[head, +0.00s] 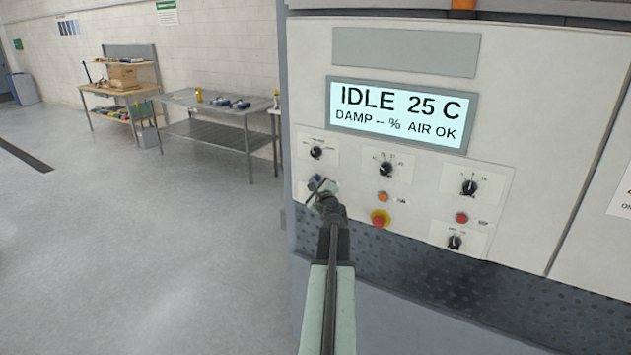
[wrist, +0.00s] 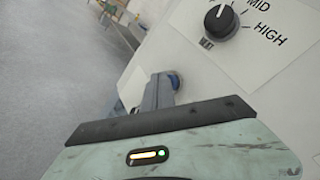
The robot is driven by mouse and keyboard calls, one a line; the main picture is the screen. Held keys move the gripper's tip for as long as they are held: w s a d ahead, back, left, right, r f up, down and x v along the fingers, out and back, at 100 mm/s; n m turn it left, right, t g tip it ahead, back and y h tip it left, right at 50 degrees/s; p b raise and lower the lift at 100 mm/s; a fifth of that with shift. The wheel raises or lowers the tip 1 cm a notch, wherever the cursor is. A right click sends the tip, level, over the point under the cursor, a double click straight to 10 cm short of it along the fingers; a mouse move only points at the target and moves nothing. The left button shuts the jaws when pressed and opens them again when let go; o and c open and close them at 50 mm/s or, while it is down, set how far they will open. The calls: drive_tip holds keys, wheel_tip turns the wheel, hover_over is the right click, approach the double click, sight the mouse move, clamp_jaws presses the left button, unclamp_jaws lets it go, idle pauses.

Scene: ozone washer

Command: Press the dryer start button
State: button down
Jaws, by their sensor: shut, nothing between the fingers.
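The dryer's control panel (head: 425,185) stands in front of me at the right in the head view. My gripper (head: 318,193) is shut and empty, with its tips at the panel's lower left, just below a black knob (head: 316,152). In the wrist view, a round blue button (wrist: 175,80) shows right at the tips of my gripper (wrist: 157,92) and is partly hidden by them. I cannot tell whether they touch. The button's label is hidden, so I cannot read whether it is the start button. The display (head: 400,115) reads "IDLE 25 C", "DAMP -- %" and "AIR OK".
A metal table (head: 215,105) and a workbench (head: 115,90) stand behind left. The left floor is clear.

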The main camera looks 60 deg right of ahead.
drive_tip(key=shift+d, duration=0.15)
idle(0.4)
drive_tip(key=shift+a, duration=0.9)
drive_tip(key=shift+a, duration=0.1)
drive_tip(key=a, duration=0.4)
drive_tip(key=shift+a, duration=0.4)
